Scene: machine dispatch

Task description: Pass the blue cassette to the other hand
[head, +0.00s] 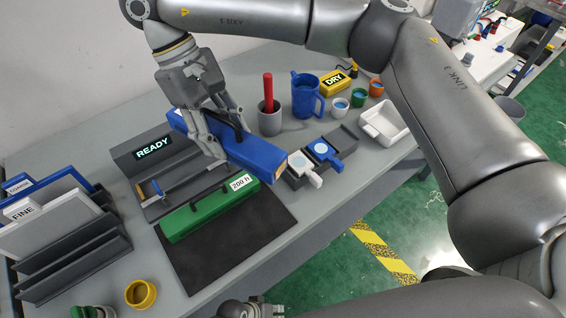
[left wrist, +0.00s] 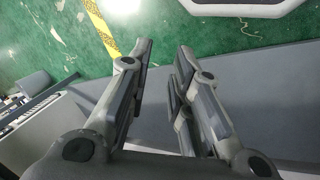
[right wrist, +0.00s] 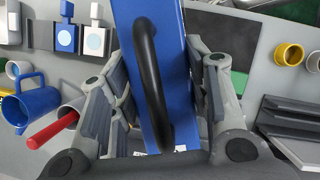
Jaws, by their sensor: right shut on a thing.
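The blue cassette (head: 250,158), a long box with a black handle and a tan end, is held above the table. My right gripper (head: 222,138) reaches down from above and is shut on it. In the right wrist view the blue cassette (right wrist: 172,100) runs between the two fingers, with its black handle (right wrist: 150,75) facing the camera. My left gripper (head: 250,309) shows only partly at the bottom edge of the head view. In the left wrist view the left gripper (left wrist: 163,60) has its fingers apart, with nothing between them.
A green cassette (head: 205,212) labelled 200 h lies on a dark mat (head: 235,250). A grey READY stand (head: 125,160) is behind it. A rack (head: 85,270) is at left, with a yellow cup (head: 141,294) nearby. A blue mug (head: 306,95) and white tray (head: 383,125) stand beyond.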

